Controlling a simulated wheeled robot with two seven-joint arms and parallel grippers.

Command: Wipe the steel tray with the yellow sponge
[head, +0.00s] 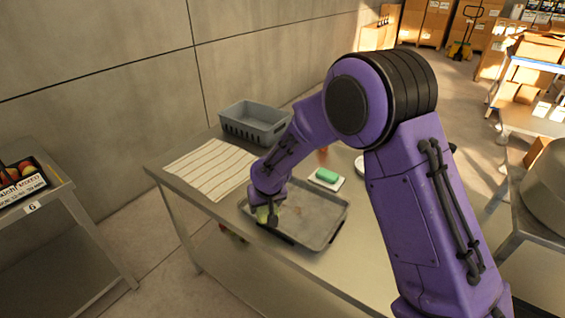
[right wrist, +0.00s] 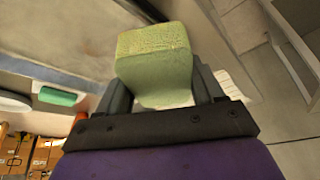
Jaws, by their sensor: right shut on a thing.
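The steel tray (head: 320,211) lies on the table, with a brownish smear on its floor near my gripper. It also shows at the upper left of the right wrist view (right wrist: 60,35). My right gripper (head: 266,211) is at the tray's left end, shut on the yellow sponge (head: 262,215). In the right wrist view the sponge (right wrist: 155,58) looks yellow-green and sits between the two dark fingers (right wrist: 160,92), sticking out past them. I cannot tell whether the sponge touches the tray floor. My left gripper is not in view.
A striped cloth (head: 208,170) lies left of the tray, with a grey crate (head: 262,131) behind it. A green block (head: 327,175) on a white dish and a white round item (head: 360,166) stand behind the tray. A wall is behind the table (head: 230,212).

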